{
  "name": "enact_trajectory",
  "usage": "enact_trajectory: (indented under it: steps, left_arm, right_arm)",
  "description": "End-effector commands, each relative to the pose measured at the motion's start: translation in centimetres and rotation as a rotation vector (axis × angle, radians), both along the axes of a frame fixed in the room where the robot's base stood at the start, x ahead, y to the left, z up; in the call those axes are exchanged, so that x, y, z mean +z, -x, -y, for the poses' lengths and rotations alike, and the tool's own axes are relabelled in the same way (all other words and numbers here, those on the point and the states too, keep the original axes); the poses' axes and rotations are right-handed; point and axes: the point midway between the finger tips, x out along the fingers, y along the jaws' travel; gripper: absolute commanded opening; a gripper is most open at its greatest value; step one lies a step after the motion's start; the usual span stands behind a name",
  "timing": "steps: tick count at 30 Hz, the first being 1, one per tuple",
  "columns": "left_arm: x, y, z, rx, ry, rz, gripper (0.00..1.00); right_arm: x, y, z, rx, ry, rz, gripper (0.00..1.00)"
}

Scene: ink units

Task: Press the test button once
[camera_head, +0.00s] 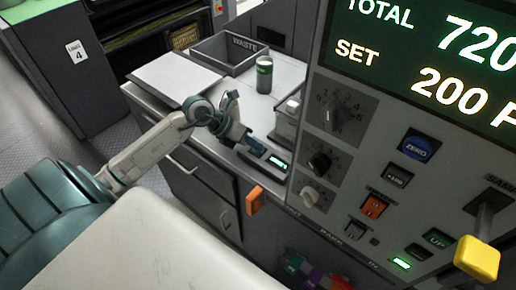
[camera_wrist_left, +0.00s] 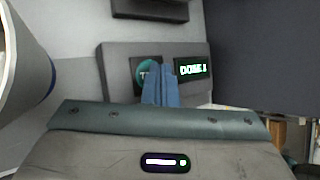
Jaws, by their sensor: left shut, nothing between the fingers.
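The test button (camera_wrist_left: 147,71) is a round dark button with a teal ring in the left wrist view, on a grey box (camera_wrist_left: 118,68). The fingers partly cover it and its label. A small screen (camera_wrist_left: 193,69) beside it shows green text, which looks like "DOSE 1". In the head view, the box's lit screen (camera_head: 277,162) shows at the front of the bench. My left gripper (camera_wrist_left: 160,70) is shut and empty, its blue fingertips over the button's lower right part. Whether they touch it I cannot tell. In the head view the left gripper (camera_head: 248,142) is at the box. My right gripper is out of view.
A large control panel (camera_head: 350,165) with knobs, buttons and a yellow-handled lever (camera_head: 478,259) stands at the right. A waste tray (camera_head: 222,68), a white board (camera_head: 172,80) and a dark green jar (camera_head: 264,78) are on the bench behind. An orange tab (camera_head: 255,200) hangs at the bench front.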

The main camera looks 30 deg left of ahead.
Motion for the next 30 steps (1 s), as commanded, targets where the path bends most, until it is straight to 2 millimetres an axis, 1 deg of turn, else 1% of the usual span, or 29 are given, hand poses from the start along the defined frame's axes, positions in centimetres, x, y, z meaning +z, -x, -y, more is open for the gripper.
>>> enact_trajectory:
  steps: [5, 15, 26, 30]
  left_arm:
    - [0.0, 0.0, 0.0, 0.000, -0.001, -0.002, 0.00]
    - [1.6, 0.0, 0.0, 0.000, -0.001, -0.001, 0.00]
    - [1.8, 0.0, 0.0, -0.001, 0.000, -0.001, 0.00]
    - [2.5, 0.0, 0.0, 0.000, 0.000, 0.000, 0.00]
  right_arm:
    - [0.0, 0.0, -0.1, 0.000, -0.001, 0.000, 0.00]
    - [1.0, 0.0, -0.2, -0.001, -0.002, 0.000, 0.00]
    - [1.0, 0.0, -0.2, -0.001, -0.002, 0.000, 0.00]
    - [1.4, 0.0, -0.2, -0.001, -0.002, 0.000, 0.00]
